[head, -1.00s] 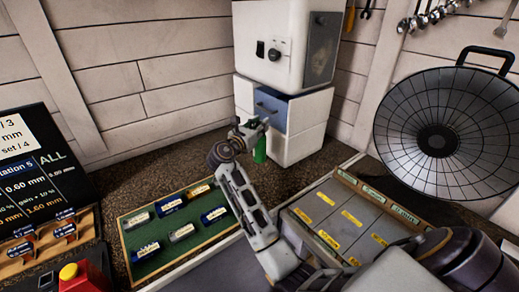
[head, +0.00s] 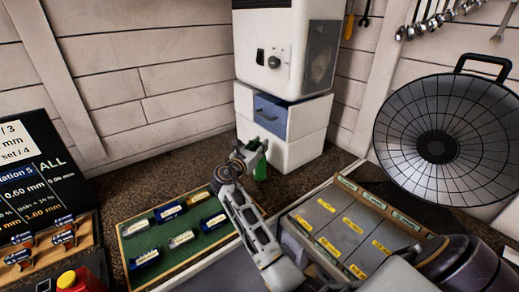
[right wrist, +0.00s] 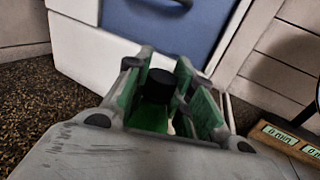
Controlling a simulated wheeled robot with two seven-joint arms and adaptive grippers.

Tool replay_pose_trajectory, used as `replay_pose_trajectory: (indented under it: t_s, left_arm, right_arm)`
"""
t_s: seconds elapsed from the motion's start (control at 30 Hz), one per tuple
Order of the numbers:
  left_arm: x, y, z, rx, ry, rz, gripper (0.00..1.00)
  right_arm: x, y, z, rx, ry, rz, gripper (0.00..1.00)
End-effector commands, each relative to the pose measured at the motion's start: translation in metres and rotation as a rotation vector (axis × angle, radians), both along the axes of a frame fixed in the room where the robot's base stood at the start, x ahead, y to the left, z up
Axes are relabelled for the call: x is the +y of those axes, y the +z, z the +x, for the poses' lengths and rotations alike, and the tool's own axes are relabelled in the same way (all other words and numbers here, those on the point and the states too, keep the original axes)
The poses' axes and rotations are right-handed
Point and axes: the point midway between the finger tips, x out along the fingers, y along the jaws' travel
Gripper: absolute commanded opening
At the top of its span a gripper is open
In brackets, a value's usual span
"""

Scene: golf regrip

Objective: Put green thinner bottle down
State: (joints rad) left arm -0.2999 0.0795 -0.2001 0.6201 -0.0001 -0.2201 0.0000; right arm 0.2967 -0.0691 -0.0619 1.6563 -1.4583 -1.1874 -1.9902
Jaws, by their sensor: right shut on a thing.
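The green thinner bottle (head: 261,171) stands upright by the front of the white drawer cabinet, low at the dark speckled bench top. Its dark cap (right wrist: 161,80) and green body show between the fingers in the right wrist view. My right gripper (head: 255,150) is shut on the bottle, with a finger on each side of it; it also shows in the right wrist view (right wrist: 165,95). I cannot tell whether the bottle's base touches the bench. My left gripper is not in view.
The white cabinet (head: 308,125) with a blue drawer (head: 270,116) stands right behind the bottle. A green tray (head: 160,262) with several labelled tubes lies at left, a grey sectioned box (head: 330,222) at right. Bare bench (head: 150,190) lies left of the gripper.

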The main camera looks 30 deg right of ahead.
Motion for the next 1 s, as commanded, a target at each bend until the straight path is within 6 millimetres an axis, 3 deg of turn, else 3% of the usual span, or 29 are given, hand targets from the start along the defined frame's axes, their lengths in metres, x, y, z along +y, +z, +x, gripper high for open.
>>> replay_pose_trajectory:
  t_s: [0.13,0.57,0.6,0.77,1.0]
  left_arm:
    - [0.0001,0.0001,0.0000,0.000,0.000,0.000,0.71]
    - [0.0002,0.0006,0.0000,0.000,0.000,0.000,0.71]
    - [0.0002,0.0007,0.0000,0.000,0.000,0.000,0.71]
    - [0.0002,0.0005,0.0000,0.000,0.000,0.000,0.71]
    - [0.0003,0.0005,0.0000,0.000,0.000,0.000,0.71]
  right_arm:
    - [0.0000,-0.0099,0.0001,0.000,0.000,-0.001,0.00]
    - [0.0000,-0.0128,0.0000,0.000,0.000,-0.001,0.00]
    - [0.0000,-0.0135,-0.0002,-0.001,0.000,0.000,0.25]
    - [0.0001,-0.0134,-0.0001,-0.001,0.000,0.000,0.46]
    - [0.0002,-0.0133,-0.0001,-0.001,0.000,0.000,0.46]
